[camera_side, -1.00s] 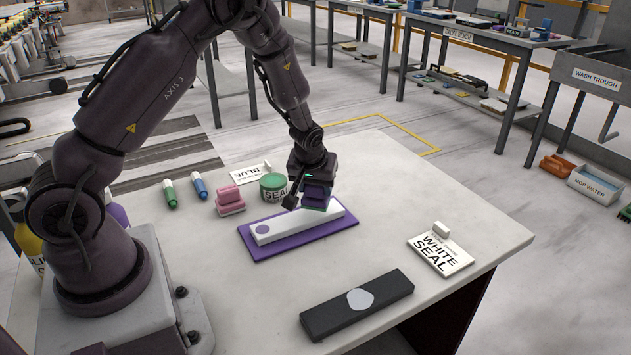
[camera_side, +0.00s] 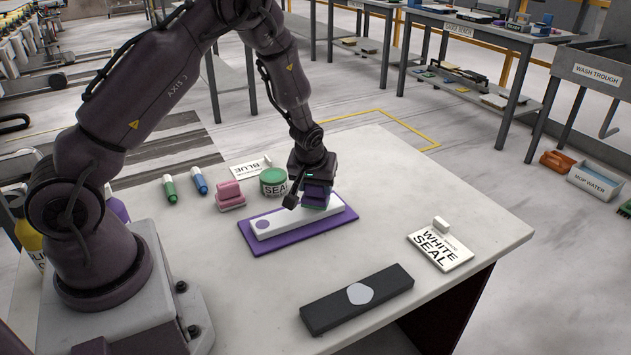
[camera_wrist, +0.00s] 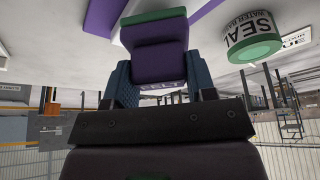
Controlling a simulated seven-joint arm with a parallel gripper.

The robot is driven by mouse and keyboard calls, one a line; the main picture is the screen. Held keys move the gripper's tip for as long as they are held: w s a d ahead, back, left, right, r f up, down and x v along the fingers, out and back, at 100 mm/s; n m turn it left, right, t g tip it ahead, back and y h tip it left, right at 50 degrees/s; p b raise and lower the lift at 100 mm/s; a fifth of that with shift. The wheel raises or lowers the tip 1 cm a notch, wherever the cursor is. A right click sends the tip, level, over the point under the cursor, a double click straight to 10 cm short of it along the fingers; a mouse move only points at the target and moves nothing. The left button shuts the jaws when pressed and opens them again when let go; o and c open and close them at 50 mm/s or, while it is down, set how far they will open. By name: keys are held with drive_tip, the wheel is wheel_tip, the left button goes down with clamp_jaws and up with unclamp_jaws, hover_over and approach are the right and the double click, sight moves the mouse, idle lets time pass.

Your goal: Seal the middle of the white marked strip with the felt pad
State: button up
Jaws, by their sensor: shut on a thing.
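The white strip (camera_side: 285,222) lies on a purple mat (camera_side: 250,240), with a round purple mark (camera_side: 264,225) at its left end. My gripper (camera_side: 313,183) is shut on the felt pad (camera_side: 318,195), a purple block with a green underside. It also shows in the wrist view (camera_wrist: 158,58), held between the jaws with its label partly hidden. The pad stands over the strip right of its middle in the side view, low and close to its top. Whether it touches cannot be told. It hides part of the strip.
A green SEAL tub (camera_side: 273,182) stands just behind the mat, near my gripper, beside a pink pad (camera_side: 230,194). Green (camera_side: 170,188) and blue (camera_side: 199,182) markers lie at the back left. A WHITE SEAL card (camera_side: 441,250) and a dark block (camera_side: 345,305) with a pale spot lie in front.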

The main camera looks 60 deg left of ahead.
sight(304, 199)
drive_tip(key=shift+f, duration=0.45)
drive_tip(key=shift+s+r, duration=0.1)
drive_tip(key=shift+s, duration=4.25)
drive_tip(key=shift+s+f, duration=0.1)
drive_tip(key=shift+f, duration=0.1)
drive_tip(key=shift+w+r, duration=0.1)
drive_tip(key=shift+w, duration=1.5)
drive_tip(key=shift+c, duration=0.3)
